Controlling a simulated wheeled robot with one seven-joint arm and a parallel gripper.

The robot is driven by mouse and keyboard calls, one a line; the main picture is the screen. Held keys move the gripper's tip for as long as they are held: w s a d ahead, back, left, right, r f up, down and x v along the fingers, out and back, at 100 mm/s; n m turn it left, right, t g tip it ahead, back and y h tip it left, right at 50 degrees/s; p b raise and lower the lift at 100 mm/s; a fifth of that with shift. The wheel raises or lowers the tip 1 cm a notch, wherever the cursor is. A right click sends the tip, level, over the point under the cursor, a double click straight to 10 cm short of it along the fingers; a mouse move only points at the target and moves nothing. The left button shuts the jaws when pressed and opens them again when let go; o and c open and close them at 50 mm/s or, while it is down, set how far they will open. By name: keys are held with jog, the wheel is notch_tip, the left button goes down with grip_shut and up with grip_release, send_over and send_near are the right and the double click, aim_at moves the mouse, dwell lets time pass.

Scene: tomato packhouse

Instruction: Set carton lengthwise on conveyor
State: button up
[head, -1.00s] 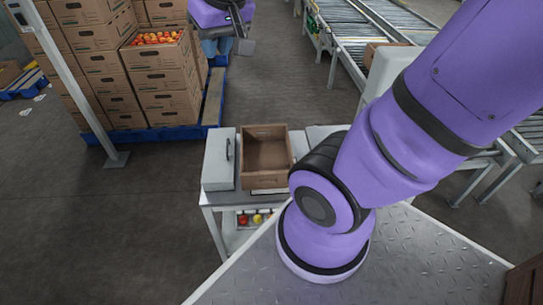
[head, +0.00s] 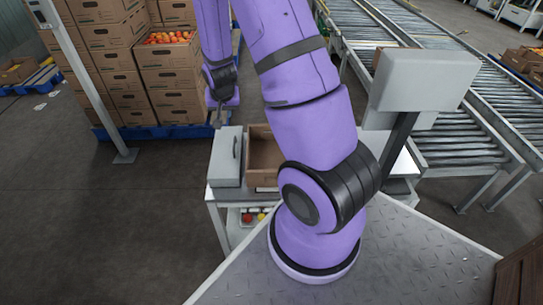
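An open, empty-looking brown carton (head: 262,150) sits upright on a white table (head: 216,193), next to a grey box with a handle. My arm hides its right part. The roller conveyor (head: 455,150) runs along the right side, beyond the table. My gripper (head: 217,119) hangs at the left, above and beyond the grey box, apart from the carton. It is small and dark here, and I cannot make out whether its fingers are open or shut.
A grey panel (head: 425,80) on a dark post stands between the table and the conveyor. The grey box (head: 227,157) flanks the carton. Stacked cartons (head: 115,65), one full of tomatoes, stand on a blue pallet at back left.

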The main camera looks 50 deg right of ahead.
jog(key=shift+m+g+h, duration=0.3)
jog(key=shift+m+h, duration=0.3)
jog(key=shift+m, duration=0.2)
jog(key=shift+s+d+f, duration=0.1)
jog(key=shift+d+f, duration=1.35)
jog(key=shift+f, duration=2.3)
jog(key=shift+w+d+f, duration=0.1)
jog(key=shift+d+f, duration=1.3)
jog(key=shift+f, duration=2.35)
jog(key=shift+s+d+f, duration=0.1)
jog(key=shift+d+f, duration=1.35)
jog(key=shift+f, duration=2.3)
grip_shut()
